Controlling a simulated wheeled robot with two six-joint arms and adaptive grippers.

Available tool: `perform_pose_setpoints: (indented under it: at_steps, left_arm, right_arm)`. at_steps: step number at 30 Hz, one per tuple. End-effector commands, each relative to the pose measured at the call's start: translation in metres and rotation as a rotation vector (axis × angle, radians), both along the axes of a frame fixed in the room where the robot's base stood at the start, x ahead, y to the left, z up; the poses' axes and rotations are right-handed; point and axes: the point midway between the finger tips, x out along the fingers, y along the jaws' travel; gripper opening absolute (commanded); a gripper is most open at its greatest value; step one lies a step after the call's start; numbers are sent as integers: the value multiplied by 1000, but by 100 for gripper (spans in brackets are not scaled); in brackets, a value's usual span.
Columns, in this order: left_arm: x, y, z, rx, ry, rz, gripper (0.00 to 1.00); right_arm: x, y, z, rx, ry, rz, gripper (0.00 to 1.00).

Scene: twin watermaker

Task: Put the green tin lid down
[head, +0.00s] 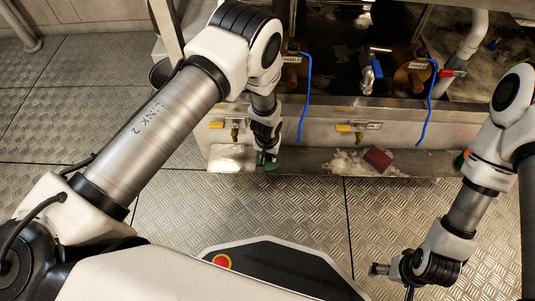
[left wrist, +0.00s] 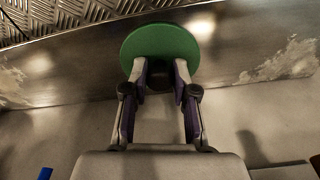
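The green tin lid (left wrist: 160,44) is a flat green disc in the left wrist view, with a dark knob below its middle. My left gripper (left wrist: 160,72) has its two fingertips on either side of that knob and appears shut on it. In the head view the lid (head: 273,165) shows as a small green patch beside my left gripper (head: 265,157), over the metal ledge. Whether the lid touches the ledge is hard to tell. My right gripper (head: 378,269) is low at the right, over the floor and away from the lid; its fingers are too small to read.
The metal ledge (head: 320,160) runs along the front of the machine. A dark red block (head: 378,159) lies on it to the right, near pale crusty patches. Valves with yellow handles (head: 350,127) and blue cords (head: 427,108) are above. The plated floor in front is clear.

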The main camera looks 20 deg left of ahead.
Motion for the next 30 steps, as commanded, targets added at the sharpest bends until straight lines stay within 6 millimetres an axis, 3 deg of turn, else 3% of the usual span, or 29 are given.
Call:
perform_pose_setpoints:
  at_steps: [10, 14, 24, 30]
  left_arm:
    - [0, 0, 1, 0, 0, 0, 50]
    - [0, 0, 13, 0, 0, 0, 50]
    - [-9, -1, 91, 0, 1, 0, 50]
    - [-14, -1, 120, 0, 1, 0, 50]
  right_arm:
    - [0, 0, 1, 0, 0, 0, 87]
    - [0, 0, 13, 0, 1, 0, 87]
    - [0, 0, 94, 0, 1, 2, 87]
    - [0, 0, 127, 0, 1, 2, 87]
